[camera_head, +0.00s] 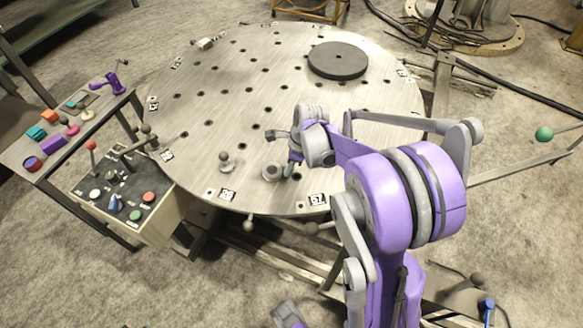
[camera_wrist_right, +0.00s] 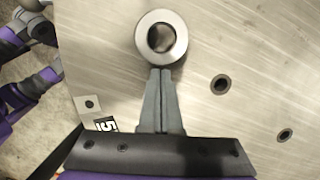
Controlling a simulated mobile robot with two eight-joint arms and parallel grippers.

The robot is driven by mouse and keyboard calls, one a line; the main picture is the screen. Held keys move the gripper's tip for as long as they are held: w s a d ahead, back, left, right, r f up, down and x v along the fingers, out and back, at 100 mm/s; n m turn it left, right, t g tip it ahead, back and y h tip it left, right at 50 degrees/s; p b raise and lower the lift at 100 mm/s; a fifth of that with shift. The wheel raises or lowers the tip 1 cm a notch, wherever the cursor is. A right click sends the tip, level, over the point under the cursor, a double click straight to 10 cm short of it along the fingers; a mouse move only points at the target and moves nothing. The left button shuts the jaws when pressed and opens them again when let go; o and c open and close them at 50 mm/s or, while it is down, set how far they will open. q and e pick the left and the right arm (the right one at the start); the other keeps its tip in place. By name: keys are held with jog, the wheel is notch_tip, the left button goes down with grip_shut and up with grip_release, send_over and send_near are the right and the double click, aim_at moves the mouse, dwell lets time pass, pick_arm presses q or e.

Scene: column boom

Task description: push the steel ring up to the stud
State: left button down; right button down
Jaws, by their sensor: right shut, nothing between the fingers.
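The steel ring (camera_head: 265,175) lies flat on the round table near its front edge; it also shows in the right wrist view (camera_wrist_right: 182,38). A small grey stud with a rounded top (camera_head: 225,162) stands on the table to the left of the ring, with a clear gap between them. My right gripper (camera_head: 289,172) is low at the ring's right side. In the right wrist view its fingers (camera_wrist_right: 160,71) are together and empty, with the tips at the ring's rim; whether they touch cannot be told. My left gripper is not seen.
The round steel table (camera_head: 215,95) has several dark holes and marker tags. A dark disc (camera_head: 338,60) lies at the back right. A control box (camera_head: 125,195) with levers and buttons stands left, beside a side table (camera_head: 20,152) with coloured pieces. The table between ring and stud is clear.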

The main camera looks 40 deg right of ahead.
aim_at(257, 171)
jog(key=w+a, duration=0.3)
jog(key=w+a+b, duration=0.1)
jog(key=w+a, duration=0.2)
jog(key=shift+w+a, duration=0.2)
jog(key=shift+w, duration=0.15)
jog(key=shift+d, duration=0.1)
